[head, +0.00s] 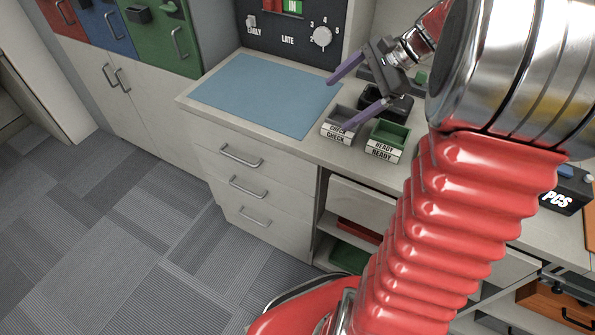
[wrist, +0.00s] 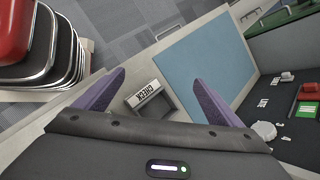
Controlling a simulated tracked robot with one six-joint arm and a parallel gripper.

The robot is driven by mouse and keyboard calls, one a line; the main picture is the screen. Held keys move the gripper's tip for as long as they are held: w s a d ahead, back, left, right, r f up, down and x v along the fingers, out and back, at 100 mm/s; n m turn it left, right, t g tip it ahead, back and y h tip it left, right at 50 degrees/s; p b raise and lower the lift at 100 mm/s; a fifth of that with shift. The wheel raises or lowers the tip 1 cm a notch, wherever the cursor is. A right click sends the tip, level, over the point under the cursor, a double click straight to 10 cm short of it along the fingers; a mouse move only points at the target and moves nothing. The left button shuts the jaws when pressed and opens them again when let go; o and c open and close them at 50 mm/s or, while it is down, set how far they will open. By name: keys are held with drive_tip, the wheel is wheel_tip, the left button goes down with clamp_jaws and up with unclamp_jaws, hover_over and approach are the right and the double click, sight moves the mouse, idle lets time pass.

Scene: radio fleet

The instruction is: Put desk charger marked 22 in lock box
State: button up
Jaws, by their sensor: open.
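My gripper (head: 338,105) is open and empty above the counter, its purple fingers spread over the grey CHECK tray and the edge of the blue mat. In the wrist view its fingers (wrist: 158,78) straddle the view of the CHECK tray. A black unit (head: 400,103) sits behind the trays, partly hidden by my gripper; I cannot tell whether it is a desk charger. No marking 22 is readable in either view. I cannot identify a lock box for certain.
The grey CHECK tray (head: 334,132) and green READY tray (head: 386,141) stand on the counter. The blue mat (head: 262,92) looks bare. A dark panel with a dial (head: 300,38) stands behind it. A black PCS box (head: 562,196) is at right. My arm hides the middle right.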

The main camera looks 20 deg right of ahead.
drive_tip(key=s+a+r+n+t+h, duration=0.1)
drive_tip(key=s+a+n+h, duration=0.5)
drive_tip(key=s+a+n, duration=1.1)
drive_tip(key=shift+a+r+n, duration=0.2)
drive_tip(key=shift+a+n, duration=0.4)
drive_tip(key=shift+a, duration=0.7)
drive_tip(key=shift+c, duration=1)
